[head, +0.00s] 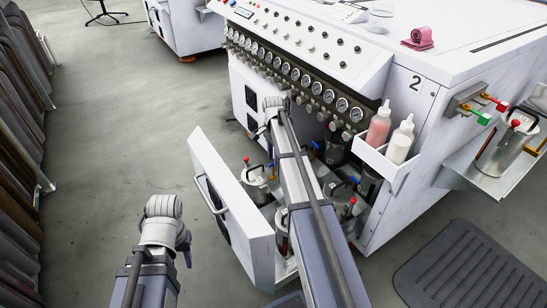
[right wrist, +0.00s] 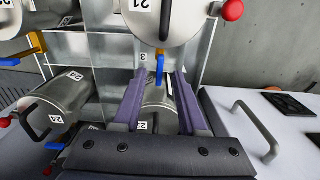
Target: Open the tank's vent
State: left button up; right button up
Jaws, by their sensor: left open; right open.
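Several metal tanks with red knobs and black handles stand in the open drawer in the head view; one tank (head: 256,187) is near its back left. In the right wrist view my right gripper (right wrist: 159,74) is open, its two purple-grey fingers apart. A blue lever (right wrist: 160,68) shows between the fingertips, beside a tank marked 21 (right wrist: 178,22) with a red knob (right wrist: 233,10). Another tank (right wrist: 158,102) shows between the fingers, apparently beyond them. I cannot tell whether anything touches. My right gripper is hidden in the head view.
The drawer front (head: 232,210) has a bar handle. Gauges line the white machine (head: 408,95) marked 2. A bottle holder (head: 385,165) juts out above the drawer's right side. Another tank (head: 503,152) stands on a side shelf. A dark mat (head: 470,265) lies on the floor.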

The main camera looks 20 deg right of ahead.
notch_tip(320, 180, up, 7)
jog(key=p, duration=0.5)
jog(key=shift+f+p, duration=0.2)
jog(key=shift+p, duration=0.2)
jog(key=shift+s+f, duration=0.1)
